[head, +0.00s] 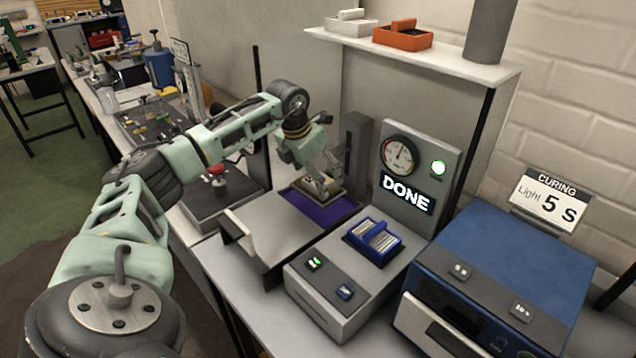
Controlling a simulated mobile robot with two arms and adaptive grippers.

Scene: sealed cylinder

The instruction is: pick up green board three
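My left gripper (326,188) reaches down over the purple plate (335,211) of the grey machine with the "DONE" display. A small flat piece with a yellowish edge (333,194) lies right under the fingertips. It is partly hidden by the fingers, so I cannot tell whether it is green board three or whether the fingers grip it. No board with a readable number three shows. My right gripper is not in view.
A blue curing box (500,275) stands at right. A shelf (430,62) with white and orange trays is above. A tool-covered bench (155,120) runs behind left.

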